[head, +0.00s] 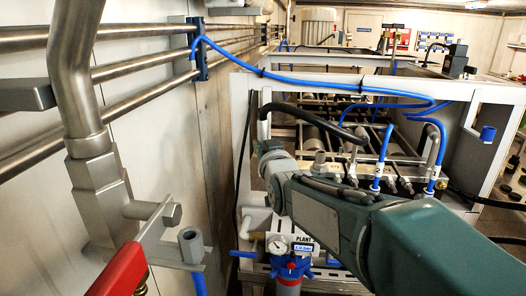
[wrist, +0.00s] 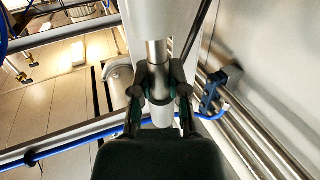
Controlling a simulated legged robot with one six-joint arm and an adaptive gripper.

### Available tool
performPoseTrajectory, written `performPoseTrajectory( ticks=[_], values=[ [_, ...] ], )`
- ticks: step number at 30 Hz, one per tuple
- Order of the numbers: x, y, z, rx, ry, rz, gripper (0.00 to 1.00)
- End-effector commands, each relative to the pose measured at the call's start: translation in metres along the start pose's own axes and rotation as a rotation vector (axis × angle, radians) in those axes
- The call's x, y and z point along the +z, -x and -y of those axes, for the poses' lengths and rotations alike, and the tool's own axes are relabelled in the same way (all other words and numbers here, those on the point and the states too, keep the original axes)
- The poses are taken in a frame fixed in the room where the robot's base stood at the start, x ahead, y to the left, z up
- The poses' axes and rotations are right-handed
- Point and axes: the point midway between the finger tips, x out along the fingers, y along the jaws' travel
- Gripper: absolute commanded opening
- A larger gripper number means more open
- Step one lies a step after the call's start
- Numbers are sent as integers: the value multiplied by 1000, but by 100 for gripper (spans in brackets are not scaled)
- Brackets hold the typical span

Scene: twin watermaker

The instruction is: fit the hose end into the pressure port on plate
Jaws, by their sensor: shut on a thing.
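My gripper (wrist: 161,92) shows in the wrist view with its two dark fingers closed on either side of a steel and white cylindrical piece (wrist: 157,52). I cannot tell for sure that this piece is the hose end. It lies in line with a wide white post or panel behind it. In the head view my arm reaches in from the lower right, and the fingers and held piece cannot be made out. A gauge (head: 278,246) sits on a blue-topped filter unit beside a small plate (head: 304,247) lettered "PLANT". I cannot make out the pressure port.
A blue hose (head: 300,80) runs from a wall clamp (head: 197,48) across the white frame (head: 355,84). It also crosses the wrist view (wrist: 70,146). Steel pipes (head: 130,68) line the left wall. A valve with a red handle (head: 120,272) stands in the left foreground.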

Motion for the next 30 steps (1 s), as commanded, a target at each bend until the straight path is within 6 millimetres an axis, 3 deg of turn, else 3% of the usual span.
performPoseTrajectory(
  ticks=[2,12,30],
  values=[
    [-17,1,0,0,0,-8,0],
    [-77,48,-25,3,4,-5,0],
    [-102,100,-53,2,2,-5,0]
  ],
)
